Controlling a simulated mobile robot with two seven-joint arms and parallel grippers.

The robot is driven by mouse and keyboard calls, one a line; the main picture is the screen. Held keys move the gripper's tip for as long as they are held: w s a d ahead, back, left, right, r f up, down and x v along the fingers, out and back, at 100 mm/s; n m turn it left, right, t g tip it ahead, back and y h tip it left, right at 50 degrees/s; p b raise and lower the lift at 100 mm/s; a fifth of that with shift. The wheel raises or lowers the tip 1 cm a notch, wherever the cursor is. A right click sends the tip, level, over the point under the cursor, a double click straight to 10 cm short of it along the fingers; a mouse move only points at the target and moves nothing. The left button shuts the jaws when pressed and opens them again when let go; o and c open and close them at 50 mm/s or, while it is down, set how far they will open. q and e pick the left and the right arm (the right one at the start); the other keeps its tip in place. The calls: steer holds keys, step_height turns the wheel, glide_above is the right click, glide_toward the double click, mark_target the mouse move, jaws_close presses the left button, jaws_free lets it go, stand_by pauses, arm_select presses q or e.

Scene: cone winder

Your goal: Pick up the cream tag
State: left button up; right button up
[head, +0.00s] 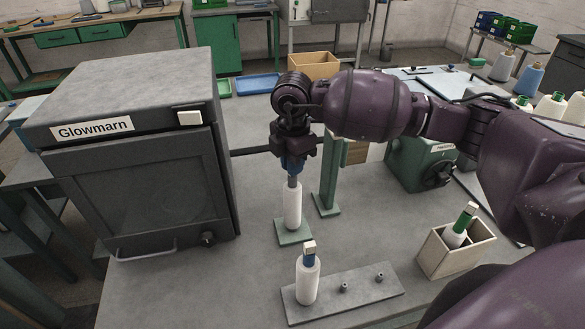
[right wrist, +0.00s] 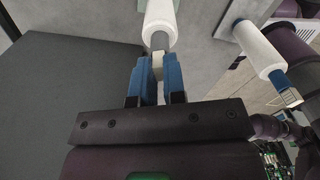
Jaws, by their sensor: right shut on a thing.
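My right gripper (head: 292,168) points straight down over a white yarn cone (head: 292,208) standing upright on a small green base (head: 294,238). In the right wrist view, its blue fingers (right wrist: 157,70) are shut on a small pale piece, which looks like the cream tag (right wrist: 158,68), at the top of the cone's grey core (right wrist: 159,41). The fingers hide most of it. A similar cream tag (head: 309,246) sits on the blue tip of another white cone (head: 307,279), and one more (head: 471,208) on a green-tipped cone in a box. My left gripper is not in view.
A dark "Glowmarn" cabinet (head: 135,178) stands close on the left. A grey peg plate (head: 371,289) holds the front cone. A wooden box (head: 470,257) stands at right, and a green post (head: 328,185) rises just behind the gripper. The front left table is clear.

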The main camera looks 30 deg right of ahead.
step_height(320, 180, up, 23)
steer(key=p, duration=0.2)
stand_by(1.0)
steer(key=shift+p, duration=0.3)
